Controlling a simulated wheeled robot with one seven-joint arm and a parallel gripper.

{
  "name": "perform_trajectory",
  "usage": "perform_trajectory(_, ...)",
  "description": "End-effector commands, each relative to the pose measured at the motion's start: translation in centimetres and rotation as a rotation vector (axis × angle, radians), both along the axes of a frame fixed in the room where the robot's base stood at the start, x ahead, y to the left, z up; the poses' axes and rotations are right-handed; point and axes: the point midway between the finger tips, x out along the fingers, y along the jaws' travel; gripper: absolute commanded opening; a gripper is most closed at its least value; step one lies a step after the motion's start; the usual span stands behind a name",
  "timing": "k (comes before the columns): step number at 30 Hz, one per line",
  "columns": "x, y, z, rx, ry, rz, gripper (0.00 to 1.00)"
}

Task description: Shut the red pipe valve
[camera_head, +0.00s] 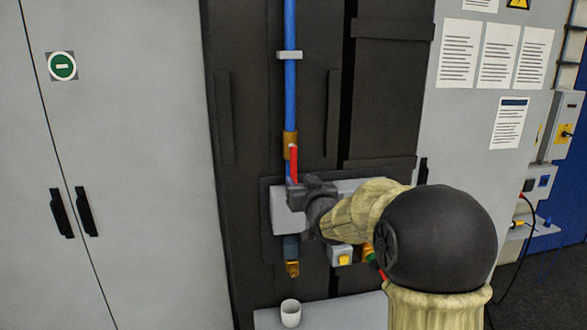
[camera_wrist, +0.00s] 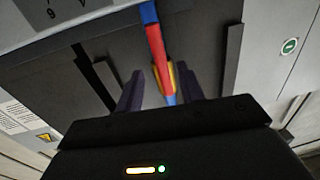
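The red valve handle (camera_head: 294,164) hangs down from the brass valve body (camera_head: 290,140) on the vertical blue pipe (camera_head: 290,95), lying nearly in line with the pipe. In the wrist view the red handle (camera_wrist: 156,48) shows in front of the blue pipe (camera_wrist: 148,13), with a bit of brass (camera_wrist: 172,74) beside it. My gripper (camera_head: 297,187) is at the handle's lower end in the head view. In the wrist view its two dark fingers (camera_wrist: 160,88) stand apart, with the handle and pipe between them. I cannot tell whether either finger touches the handle.
A grey box (camera_head: 287,212) sits behind my gripper, partly hidden. A small box with a yellow button (camera_head: 341,256) is below. A white cup (camera_head: 291,312) stands on a light ledge (camera_head: 345,312). Grey cabinet doors (camera_head: 120,150) are at left; a wall with papers (camera_head: 497,55) is at right.

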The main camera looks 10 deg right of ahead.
Motion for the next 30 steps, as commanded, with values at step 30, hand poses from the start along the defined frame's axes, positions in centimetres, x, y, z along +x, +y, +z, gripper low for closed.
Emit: perform_trajectory(30, 6.7, 0.7, 0.0, 0.0, 0.0, 0.0, 0.05)
